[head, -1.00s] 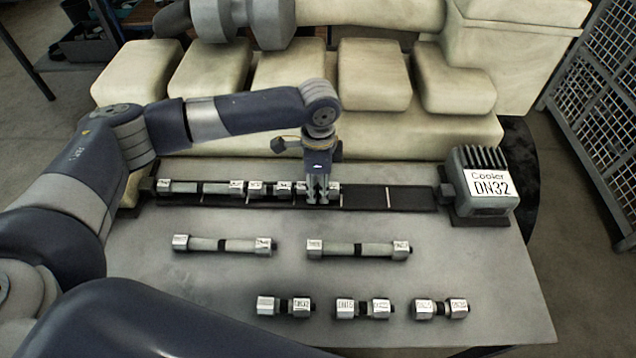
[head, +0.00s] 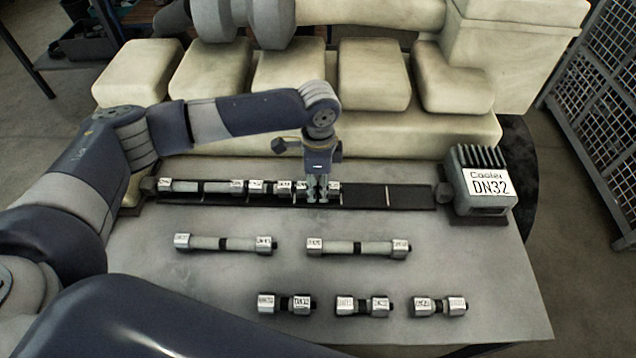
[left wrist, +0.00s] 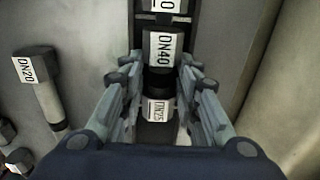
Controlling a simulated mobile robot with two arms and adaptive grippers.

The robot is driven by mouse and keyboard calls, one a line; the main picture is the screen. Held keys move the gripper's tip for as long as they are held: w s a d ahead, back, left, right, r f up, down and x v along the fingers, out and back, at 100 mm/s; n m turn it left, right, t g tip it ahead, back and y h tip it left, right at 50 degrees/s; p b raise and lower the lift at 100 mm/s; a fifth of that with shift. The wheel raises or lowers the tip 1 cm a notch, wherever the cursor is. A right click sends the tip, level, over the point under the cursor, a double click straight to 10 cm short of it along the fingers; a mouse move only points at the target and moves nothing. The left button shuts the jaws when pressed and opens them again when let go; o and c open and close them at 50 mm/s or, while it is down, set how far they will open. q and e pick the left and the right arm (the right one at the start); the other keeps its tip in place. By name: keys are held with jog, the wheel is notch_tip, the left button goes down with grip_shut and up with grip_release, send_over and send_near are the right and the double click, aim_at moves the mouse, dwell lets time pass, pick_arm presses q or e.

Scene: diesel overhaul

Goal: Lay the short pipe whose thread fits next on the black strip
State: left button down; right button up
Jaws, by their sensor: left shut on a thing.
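My left gripper (head: 318,190) is shut on a short pipe over the black strip (head: 412,198). In the left wrist view the fingers (left wrist: 160,100) stand on both sides of this short pipe (left wrist: 161,55); its ends read DN40 and DN25, with a dark band between them. It lies in line with the strip, close to the end of the row of pipes (head: 215,187). Whether it touches the strip cannot be told. Three loose short pipes lie at the front: left (head: 284,303), middle (head: 362,306) and right (head: 438,306). My right gripper is not in view.
A grey cooler block (head: 482,185) labelled DN32 stands at the strip's right end. Two long pipes, left (head: 224,244) and right (head: 358,248), lie on the table (head: 470,265). The beige engine (head: 400,130) rises behind the strip. The strip's right part is bare.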

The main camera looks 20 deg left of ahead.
pick_arm(q)
jog(key=c, duration=1.1)
grip_release()
notch_tip(320, 180, up, 12)
